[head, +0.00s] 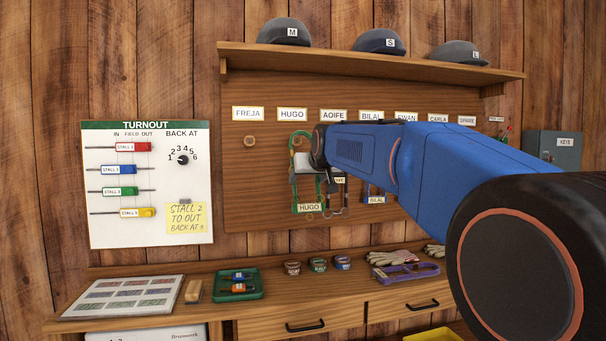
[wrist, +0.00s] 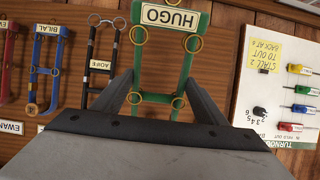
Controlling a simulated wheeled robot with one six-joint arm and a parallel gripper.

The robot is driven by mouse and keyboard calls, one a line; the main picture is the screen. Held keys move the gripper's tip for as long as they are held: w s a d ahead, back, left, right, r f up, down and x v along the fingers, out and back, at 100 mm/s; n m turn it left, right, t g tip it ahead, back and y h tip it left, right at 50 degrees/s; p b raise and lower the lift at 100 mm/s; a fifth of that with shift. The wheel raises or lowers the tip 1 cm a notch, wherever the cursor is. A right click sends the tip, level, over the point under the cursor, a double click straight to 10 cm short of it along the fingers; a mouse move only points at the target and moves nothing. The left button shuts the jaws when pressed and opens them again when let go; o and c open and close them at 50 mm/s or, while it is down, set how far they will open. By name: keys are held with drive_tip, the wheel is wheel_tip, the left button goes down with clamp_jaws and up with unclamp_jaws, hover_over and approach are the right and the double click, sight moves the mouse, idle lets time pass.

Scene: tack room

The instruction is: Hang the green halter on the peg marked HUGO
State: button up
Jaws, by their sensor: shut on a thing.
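The green halter (head: 294,150) is at the pegboard below the HUGO sign (head: 292,114). Its tag reads HUGO (head: 309,208), and its green straps and brass rings fill the middle of the wrist view (wrist: 182,65). My gripper (head: 307,168) is shut on the halter, whose straps run between its two fingers in the wrist view (wrist: 161,88). The halter's top loop is at about peg height under the HUGO sign. The HUGO peg itself is not clearly visible, and I cannot tell whether the loop is around it.
A black halter tagged AOIFE (wrist: 101,60) hangs close beside the green one. A blue halter tagged BILAL (wrist: 44,65) hangs farther along. The FREJA peg (head: 249,141) is bare. A shelf with helmets (head: 285,31) is above; a cluttered counter (head: 270,292) is below.

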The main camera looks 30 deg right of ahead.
drive_tip(key=shift+w+d+r, duration=0.15)
drive_tip(key=shift+d+r, duration=0.05)
drive_tip(key=shift+r, duration=0.4)
drive_tip(key=w+d+f, duration=0.1)
drive_tip(key=w+d, duration=0.2)
drive_tip(key=w, duration=0.7)
drive_tip(key=shift+f, duration=0.3)
idle(0.8)
drive_tip(key=shift+w+f, duration=0.15)
idle(0.5)
